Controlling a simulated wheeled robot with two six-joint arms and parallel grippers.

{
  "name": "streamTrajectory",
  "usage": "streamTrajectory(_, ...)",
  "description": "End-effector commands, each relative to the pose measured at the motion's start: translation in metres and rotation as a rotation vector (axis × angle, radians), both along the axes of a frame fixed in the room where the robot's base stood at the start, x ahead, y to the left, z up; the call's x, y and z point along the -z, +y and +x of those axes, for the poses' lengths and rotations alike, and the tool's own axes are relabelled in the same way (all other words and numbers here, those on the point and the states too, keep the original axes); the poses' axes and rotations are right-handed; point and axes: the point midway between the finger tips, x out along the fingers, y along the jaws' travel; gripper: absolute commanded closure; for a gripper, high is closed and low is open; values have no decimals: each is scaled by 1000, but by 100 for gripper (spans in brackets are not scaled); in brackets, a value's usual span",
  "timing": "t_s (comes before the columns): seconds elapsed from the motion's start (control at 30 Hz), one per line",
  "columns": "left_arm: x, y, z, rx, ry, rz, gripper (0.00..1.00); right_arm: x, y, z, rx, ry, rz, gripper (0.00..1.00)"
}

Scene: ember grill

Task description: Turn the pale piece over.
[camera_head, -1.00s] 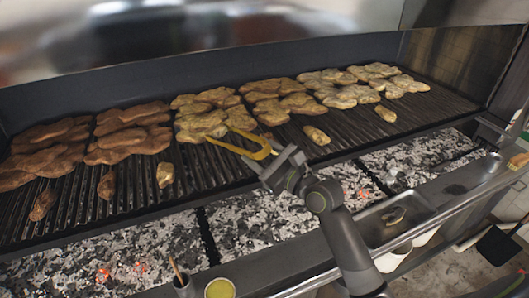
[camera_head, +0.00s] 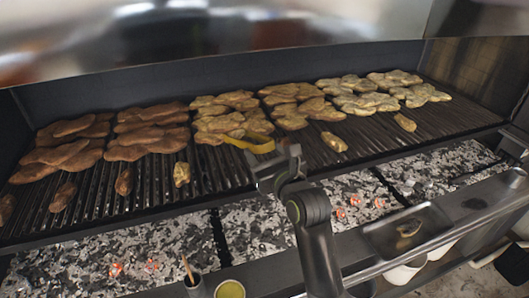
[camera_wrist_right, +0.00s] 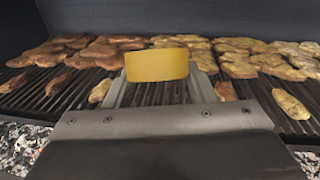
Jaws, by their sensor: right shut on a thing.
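My right gripper (camera_head: 270,172) is shut on a yellow bent tool that looks like tongs (camera_head: 248,144), held over the middle of the grill. In the right wrist view the tongs (camera_wrist_right: 157,66) show as a wide yellow band beyond the gripper. Small pieces lie in a front row on the bars. The paler ones include one left of the gripper (camera_head: 181,173), one right of it (camera_head: 334,142) and one farther right (camera_head: 405,122). I cannot tell which is meant. My left gripper is out of view.
Larger pieces lie in piles along the back of the grill (camera_head: 212,180), brown at left (camera_head: 60,150) and paler at right (camera_head: 360,90). Embers (camera_head: 150,250) glow below the front. A metal tray (camera_head: 405,232) and a small cup (camera_head: 230,289) sit on the front ledge.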

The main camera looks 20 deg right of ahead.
Motion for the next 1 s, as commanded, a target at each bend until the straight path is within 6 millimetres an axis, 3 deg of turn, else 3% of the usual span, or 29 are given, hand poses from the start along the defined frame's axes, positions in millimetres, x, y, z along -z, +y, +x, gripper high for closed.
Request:
streamTrajectory(0.23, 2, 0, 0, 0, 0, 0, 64, 3, 0, 0, -1, -5, 0, 100)
streamTrajectory(1.0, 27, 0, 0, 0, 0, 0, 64, 68, 1, 9, -1, -5, 1, 100)
